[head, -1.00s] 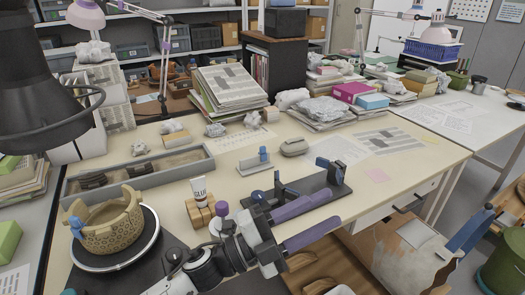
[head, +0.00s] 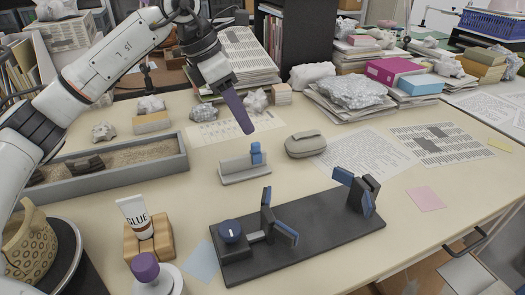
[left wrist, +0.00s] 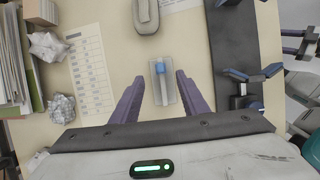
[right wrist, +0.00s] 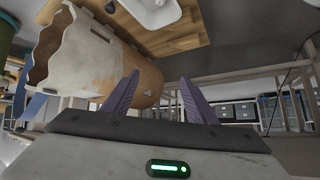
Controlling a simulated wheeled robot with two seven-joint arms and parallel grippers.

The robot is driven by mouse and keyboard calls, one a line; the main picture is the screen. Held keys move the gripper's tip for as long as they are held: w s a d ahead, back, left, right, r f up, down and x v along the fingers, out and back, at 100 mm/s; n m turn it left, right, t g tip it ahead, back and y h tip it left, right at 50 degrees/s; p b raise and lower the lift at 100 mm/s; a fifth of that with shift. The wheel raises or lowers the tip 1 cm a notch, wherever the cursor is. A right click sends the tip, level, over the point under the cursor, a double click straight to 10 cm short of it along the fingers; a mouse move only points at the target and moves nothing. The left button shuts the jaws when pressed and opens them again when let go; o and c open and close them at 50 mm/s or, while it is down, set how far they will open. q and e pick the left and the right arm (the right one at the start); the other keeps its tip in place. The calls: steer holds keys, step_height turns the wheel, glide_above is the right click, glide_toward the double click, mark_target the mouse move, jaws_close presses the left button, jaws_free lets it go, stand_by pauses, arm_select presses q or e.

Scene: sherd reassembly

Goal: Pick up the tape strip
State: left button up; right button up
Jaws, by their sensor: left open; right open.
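A small blue piece, which looks like the tape strip (head: 256,153), sits at the right end of a grey dispenser (head: 240,170) on the bench. Both show in the left wrist view, the blue piece (left wrist: 160,68) at the dispenser's far end. My left gripper (head: 246,128) points down above and slightly left of the strip, apart from it. In the left wrist view its purple fingers (left wrist: 158,82) are spread on either side of the dispenser, with nothing between them held. My right gripper (right wrist: 160,82) is open and empty, away from the bench top.
A dark clamp stand (head: 310,235) lies in front, with a glue tube (head: 135,215) in a wooden block to its left. A grey case (head: 305,146) is close right of the dispenser. A sand tray (head: 120,180) is at left. A jagged-rimmed cream vessel (right wrist: 95,60) is near my right gripper.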

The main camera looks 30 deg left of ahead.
mark_target(255, 143)
arm_select(q)
steer(key=x, duration=0.3)
steer(key=shift+s+d+f, duration=0.15)
steer(key=shift+d+f, duration=0.05)
steer(key=shift+f, duration=0.15)
steer(key=b+x, duration=0.1)
steer(key=x, duration=0.5)
steer(key=shift+a, duration=0.1)
steer(key=shift+c, duration=0.2)
steer(key=shift+r, duration=0.1)
steer(key=c, duration=0.8)
